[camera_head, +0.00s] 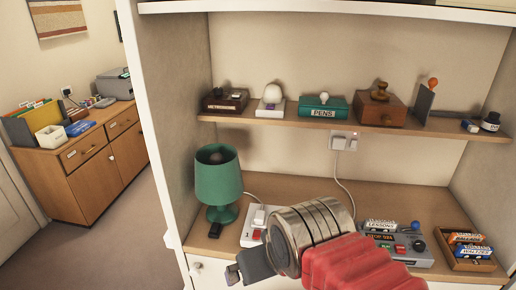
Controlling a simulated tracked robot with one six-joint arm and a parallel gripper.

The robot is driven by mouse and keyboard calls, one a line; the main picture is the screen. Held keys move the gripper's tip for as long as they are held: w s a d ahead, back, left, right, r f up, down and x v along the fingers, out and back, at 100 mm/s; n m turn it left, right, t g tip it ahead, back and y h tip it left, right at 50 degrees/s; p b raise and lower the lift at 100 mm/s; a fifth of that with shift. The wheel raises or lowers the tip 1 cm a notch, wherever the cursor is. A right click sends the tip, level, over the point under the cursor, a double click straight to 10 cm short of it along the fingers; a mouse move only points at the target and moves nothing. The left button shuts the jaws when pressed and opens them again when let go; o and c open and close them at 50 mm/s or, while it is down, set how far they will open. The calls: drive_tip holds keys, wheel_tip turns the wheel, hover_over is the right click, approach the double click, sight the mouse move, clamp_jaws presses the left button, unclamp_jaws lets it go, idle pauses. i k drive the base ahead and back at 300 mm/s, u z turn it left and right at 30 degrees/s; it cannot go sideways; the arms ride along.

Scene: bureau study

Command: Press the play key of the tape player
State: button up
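The tape player (410,256) appears to be the grey device on the desk shelf, right of my arm. It has a red key, dark controls and a blue knob. A label on it is too small to read surely, and I cannot tell which key is play. A white cassette-like piece marked LESSONS (381,225) is at its back. My gripper (243,271) is dark and points left, at the shelf's front edge, well left of the player. Its fingers are seen edge-on, so their opening is unclear.
A green lamp (218,180) and a white switch box (254,238) with a red button stand left of my wrist. A wooden tray (462,263) of cassettes is right of the player. The upper shelf (290,119) holds several small items. A cable hangs from the wall socket (344,140).

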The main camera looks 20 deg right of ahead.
sight(388, 246)
drive_tip(key=z, duration=1.7)
